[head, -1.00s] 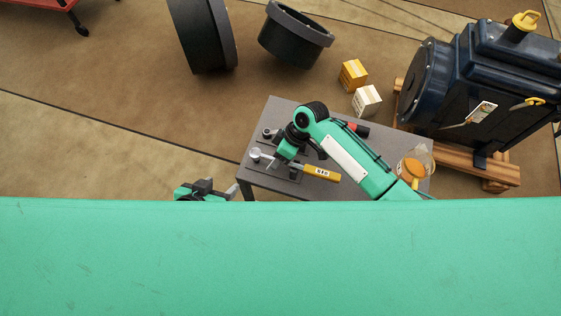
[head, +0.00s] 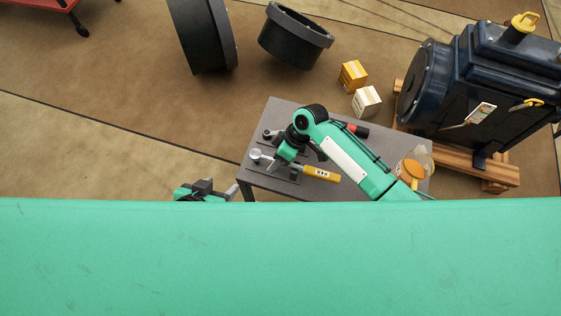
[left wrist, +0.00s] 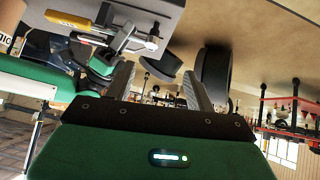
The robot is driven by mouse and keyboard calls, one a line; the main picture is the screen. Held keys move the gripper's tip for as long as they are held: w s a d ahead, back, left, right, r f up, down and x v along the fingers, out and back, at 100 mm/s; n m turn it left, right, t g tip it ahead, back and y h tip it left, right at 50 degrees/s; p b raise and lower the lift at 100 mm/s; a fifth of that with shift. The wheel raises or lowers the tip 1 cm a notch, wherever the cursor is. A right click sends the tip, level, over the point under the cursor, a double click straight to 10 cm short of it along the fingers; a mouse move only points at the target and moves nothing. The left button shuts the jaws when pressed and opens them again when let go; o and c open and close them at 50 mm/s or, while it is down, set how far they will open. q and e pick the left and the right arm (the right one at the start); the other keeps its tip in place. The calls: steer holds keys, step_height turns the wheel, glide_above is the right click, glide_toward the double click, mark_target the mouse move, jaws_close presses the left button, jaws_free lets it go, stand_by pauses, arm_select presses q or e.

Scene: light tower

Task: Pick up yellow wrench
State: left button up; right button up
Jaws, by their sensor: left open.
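The yellow wrench (head: 322,175), with a yellow handle and bright metal head, lies on the grey table near its front left edge. It also shows in the left wrist view (left wrist: 68,19), its head pointing right. My left gripper (head: 230,191) is just off the table's left front corner, apart from the wrench. In the left wrist view its two fingers (left wrist: 159,72) are spread with nothing between them. My right gripper (head: 284,155) is over the left part of the table, close beside the wrench's middle. Its fingers are too small and hidden to judge.
The grey table (head: 262,118) also holds a red-and-black tool (head: 356,129) and a clear container with orange contents (head: 413,168). A dark blue machine (head: 470,95) on wooden beams stands at right. Two small boxes (head: 367,101) and black rings (head: 295,37) lie beyond.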

jaws_close()
